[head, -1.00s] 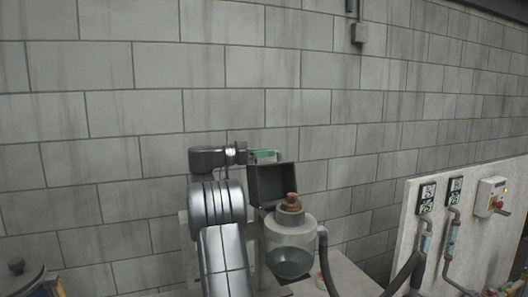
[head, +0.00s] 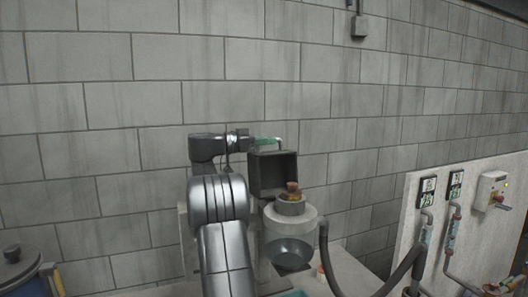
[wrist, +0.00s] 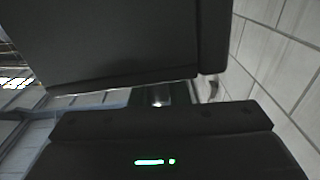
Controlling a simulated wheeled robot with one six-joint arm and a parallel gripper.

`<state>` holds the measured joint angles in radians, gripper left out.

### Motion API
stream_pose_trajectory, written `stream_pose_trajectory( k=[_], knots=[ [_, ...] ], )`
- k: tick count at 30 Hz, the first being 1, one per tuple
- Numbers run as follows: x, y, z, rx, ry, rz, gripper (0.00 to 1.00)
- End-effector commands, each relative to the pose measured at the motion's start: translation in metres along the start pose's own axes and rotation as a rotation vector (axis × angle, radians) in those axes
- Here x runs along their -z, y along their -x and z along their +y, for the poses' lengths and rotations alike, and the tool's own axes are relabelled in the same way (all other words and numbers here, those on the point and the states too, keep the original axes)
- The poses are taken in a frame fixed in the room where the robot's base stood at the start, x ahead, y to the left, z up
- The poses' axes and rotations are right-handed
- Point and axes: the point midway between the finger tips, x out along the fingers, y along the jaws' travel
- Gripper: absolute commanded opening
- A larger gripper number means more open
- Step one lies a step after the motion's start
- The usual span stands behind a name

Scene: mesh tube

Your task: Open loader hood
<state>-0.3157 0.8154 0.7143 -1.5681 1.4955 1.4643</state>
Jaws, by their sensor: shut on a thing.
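The loader hood (head: 273,174) is a dark, box-shaped lid. It stands raised and tilted back behind the pale round loader body (head: 291,226), with its hollow side facing me. My gripper (head: 270,142) is at the hood's top edge, with green parts showing there, and is shut on it, seemingly by a handle that is mostly hidden. In the wrist view the hood (wrist: 120,40) is a large dark panel filling the upper part. My gripper's dark body with a green light lies below it, and the contact itself is hard to see.
A reddish-brown piece (head: 292,187) sits in the loader's top opening. A grey bowl (head: 289,253) is at its front, and a dark hose (head: 325,255) runs on its right. A panel with gauges (head: 410,225) stands at right, a lidded pot (head: 18,268) at lower left. A block wall (head: 230,60) is behind.

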Motion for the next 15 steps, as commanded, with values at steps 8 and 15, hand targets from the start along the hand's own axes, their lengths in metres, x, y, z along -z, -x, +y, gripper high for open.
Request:
stream_pose_trajectory(
  k=[8,15],
  knots=[
    [0.002,0.000,0.016,-0.004,-0.083,-0.001,0.00],
    [0.005,0.000,0.019,-0.004,-0.096,-0.002,0.00]
  ],
)
